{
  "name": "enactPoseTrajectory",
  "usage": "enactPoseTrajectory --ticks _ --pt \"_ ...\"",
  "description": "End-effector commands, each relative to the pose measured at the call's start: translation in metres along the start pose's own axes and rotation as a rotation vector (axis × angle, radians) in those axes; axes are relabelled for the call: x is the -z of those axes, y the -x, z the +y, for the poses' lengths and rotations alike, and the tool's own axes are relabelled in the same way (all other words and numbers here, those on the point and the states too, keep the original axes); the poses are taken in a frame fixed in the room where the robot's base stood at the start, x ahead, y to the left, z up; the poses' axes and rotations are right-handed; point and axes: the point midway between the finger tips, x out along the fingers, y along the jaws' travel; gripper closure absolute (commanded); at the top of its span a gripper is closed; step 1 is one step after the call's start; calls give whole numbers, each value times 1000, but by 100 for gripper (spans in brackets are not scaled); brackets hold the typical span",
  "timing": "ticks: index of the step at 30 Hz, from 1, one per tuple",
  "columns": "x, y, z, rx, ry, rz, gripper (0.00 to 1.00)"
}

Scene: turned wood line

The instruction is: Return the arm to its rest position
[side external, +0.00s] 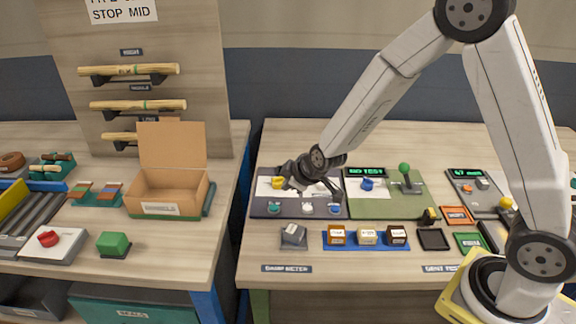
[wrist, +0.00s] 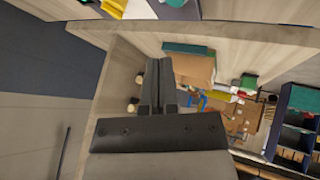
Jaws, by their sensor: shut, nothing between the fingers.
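My gripper (side external: 300,178) is in the side external view, at the end of my white arm, above the left part of the right-hand bench. It hangs over the dark grey panel (side external: 263,209) and hides part of it. In the wrist view my gripper (wrist: 158,70) shows its two dark fingers side by side, shut with nothing between them. The fingers do not visibly touch any object. My arm is bent, with its elbow high and its base at the lower right.
A green panel (side external: 385,208) with a green-knobbed lever (side external: 404,168) lies right of my gripper. A blue tray (side external: 365,247) of small blocks is in front. An open cardboard box (side external: 165,190) stands on the left bench, across a gap.

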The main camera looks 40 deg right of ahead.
Motion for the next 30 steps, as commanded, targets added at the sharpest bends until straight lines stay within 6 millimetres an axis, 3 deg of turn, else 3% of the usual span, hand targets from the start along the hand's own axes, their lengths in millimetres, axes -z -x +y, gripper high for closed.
enactPoseTrajectory --ticks 12,18,24,30 --pt "-67 98 -23 132 -355 -242 100" --pt "-102 135 -35 139 -494 -366 100" --pt "-119 151 -40 131 -559 -429 100" --pt "-122 153 -41 130 -569 -439 100"
